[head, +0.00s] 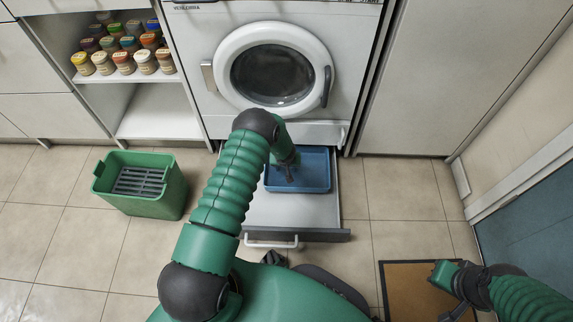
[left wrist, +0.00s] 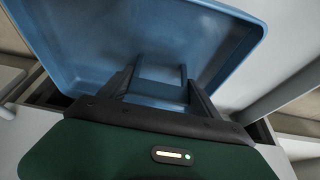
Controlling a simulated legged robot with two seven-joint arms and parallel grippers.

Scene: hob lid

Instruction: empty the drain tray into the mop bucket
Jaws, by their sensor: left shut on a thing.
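The blue drain tray (head: 315,172) is over the pulled-out drawer (head: 290,211) below the washing machine; I cannot tell whether it rests there or is slightly raised. My left gripper (head: 288,174) reaches down to the tray's left part and is shut on it. In the left wrist view the fingers (left wrist: 163,88) hold a blue part of the tray (left wrist: 200,35). No water can be made out in it. The green mop bucket (head: 172,190), with a grey slatted wringer, stands upright on the floor to the left. My right gripper (head: 450,292) is low at the right, away from these; its jaws are unclear.
The washing machine (head: 305,115) with its round door stands behind the drawer. The drawer's handle (head: 272,242) faces me. A shelf (head: 160,110) with several jars is at the upper left. A brown mat (head: 408,290) lies at the lower right. Tiled floor is clear between bucket and drawer.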

